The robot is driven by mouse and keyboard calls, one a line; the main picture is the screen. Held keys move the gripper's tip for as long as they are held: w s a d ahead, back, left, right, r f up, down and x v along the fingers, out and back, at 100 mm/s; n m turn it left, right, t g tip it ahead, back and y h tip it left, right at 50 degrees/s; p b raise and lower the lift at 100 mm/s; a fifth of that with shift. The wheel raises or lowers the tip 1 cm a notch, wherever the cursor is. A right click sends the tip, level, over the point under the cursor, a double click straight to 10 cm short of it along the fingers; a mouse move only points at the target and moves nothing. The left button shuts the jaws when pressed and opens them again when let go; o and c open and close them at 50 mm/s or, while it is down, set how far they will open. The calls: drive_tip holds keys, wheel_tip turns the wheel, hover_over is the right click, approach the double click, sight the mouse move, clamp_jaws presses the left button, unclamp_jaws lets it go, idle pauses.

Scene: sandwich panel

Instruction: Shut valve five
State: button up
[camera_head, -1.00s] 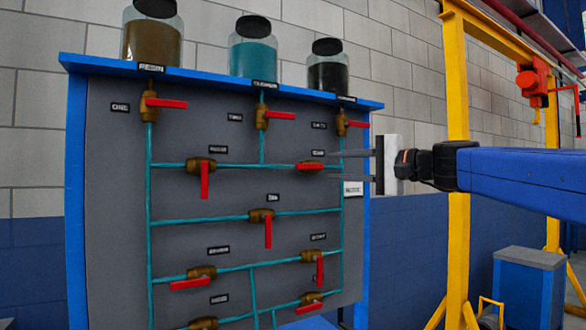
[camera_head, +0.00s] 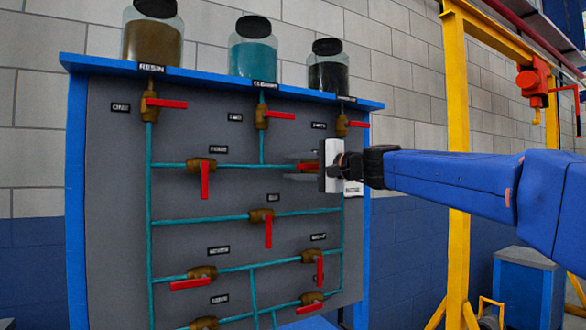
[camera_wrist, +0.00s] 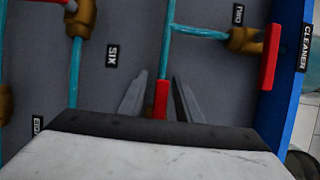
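Valve five is on the second pipe row, at the right of the grey panel (camera_head: 235,190). In the head view it is mostly hidden by my gripper (camera_head: 303,163). Its red handle (camera_wrist: 160,99) lies in line with the teal pipe (camera_wrist: 168,50) in the wrist view. My gripper's fingers (camera_wrist: 160,82) are open, one on each side of the handle, with small gaps visible. Contact cannot be made out.
Valve two (camera_head: 272,115) is above left, with its handle across its pipe. Valve three (camera_head: 345,124) is just above, valve four (camera_head: 203,172) to the left and valve six (camera_head: 264,222) below. Jars (camera_head: 253,55) stand on top. A yellow frame (camera_head: 457,150) stands right.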

drive_tip(key=shift+w+a, duration=0.1)
drive_tip(key=shift+c, duration=0.7)
clamp_jaws()
drive_tip(key=shift+f, duration=0.15)
drive_tip(key=f+n+h, duration=0.1)
drive_tip(key=n, duration=0.1)
drive_tip(key=d+f+n+h, duration=0.1)
drive_tip(key=f+n, duration=0.1)
drive_tip(key=w+f+n+h, duration=0.1)
drive_tip(key=n, duration=0.2)
drive_tip(key=shift+d+f+h, duration=0.2)
drive_tip(key=shift+d+h, duration=0.1)
drive_tip(key=d+n+h, duration=0.1)
drive_tip(key=w+f+n+h, duration=0.1)
drive_tip(key=n, duration=0.1)
drive_tip(key=shift+w+d+f, duration=0.1)
drive_tip(key=shift+d+f, duration=0.15)
drive_tip(key=shift+d, duration=0.1)
drive_tip(key=shift+w+d+f+n+t+h, duration=0.15)
drive_tip(key=shift+w+d+n+t+h, duration=0.35)
drive_tip(key=shift+n, duration=0.35)
drive_tip(key=shift+w+d+f+n+t+h, duration=0.1)
drive_tip(key=shift+w+d+n+t+h, duration=0.15)
drive_tip(key=shift+d+n+h, duration=0.45)
drive_tip(key=shift+n, duration=0.25)
